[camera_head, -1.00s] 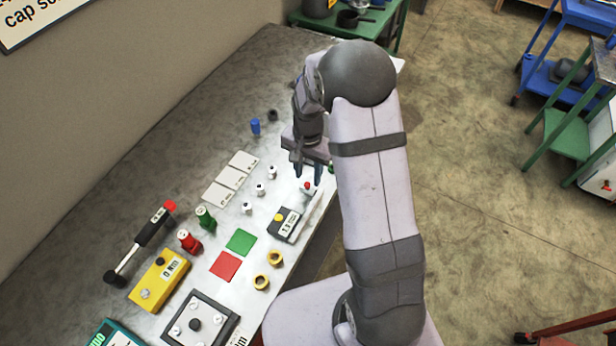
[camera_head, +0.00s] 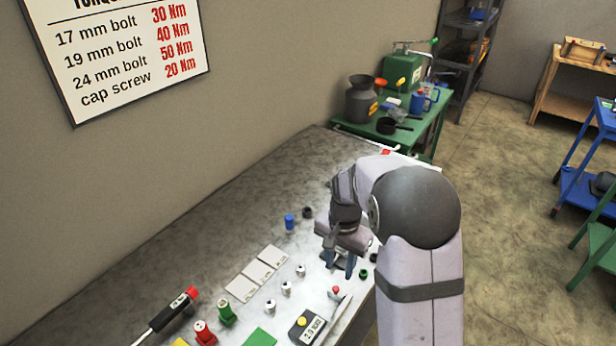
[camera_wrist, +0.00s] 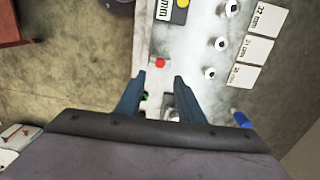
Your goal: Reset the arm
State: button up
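My gripper (camera_head: 343,264) is over the far right part of the grey workbench (camera_head: 215,215), at the end of my arm. In the wrist view my gripper (camera_wrist: 160,82) has its two blue-grey fingers spread well apart. Nothing is held between them. The red-tipped item (camera_wrist: 160,63) shows just beyond the fingertips, on the bench surface. A small green item (camera_wrist: 146,96) and a dark round part lie beneath the gripper, partly hidden.
A digital gauge with a yellow button (camera_head: 303,322), white labelled cards (camera_head: 257,272), several small sockets (camera_head: 286,288), a blue cylinder (camera_head: 290,222) and a black cap (camera_head: 307,212) are on the bench. A torque wrench (camera_head: 170,314) lies left. A green table (camera_head: 425,130) stands behind.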

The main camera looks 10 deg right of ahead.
jog(key=shift+w+n, duration=0.15)
jog(key=shift+n, duration=0.95)
jog(key=shift+f+n, duration=0.15)
jog(key=shift+n, duration=0.45)
jog(key=s+f+n, duration=0.1)
jog(key=s, duration=0.1)
jog(key=s+f, duration=0.1)
jog(key=s, duration=0.1)
jog(key=s+f+n+g, duration=0.1)
jog(key=s, duration=0.1)
jog(key=shift+s+a+f+n, duration=0.1)
jog(key=shift+s+a+n, duration=0.1)
jog(key=shift+n, duration=0.1)
jog(key=s+a+r+n, duration=0.1)
jog(key=s+r, duration=0.2)
jog(key=s, duration=0.3)
jog(key=s+a+r+n+t, duration=0.1)
jog(key=s+r+n, duration=0.1)
jog(key=s, duration=0.5)
jog(key=shift+s+r, duration=0.3)
jog(key=shift+r, duration=0.25)
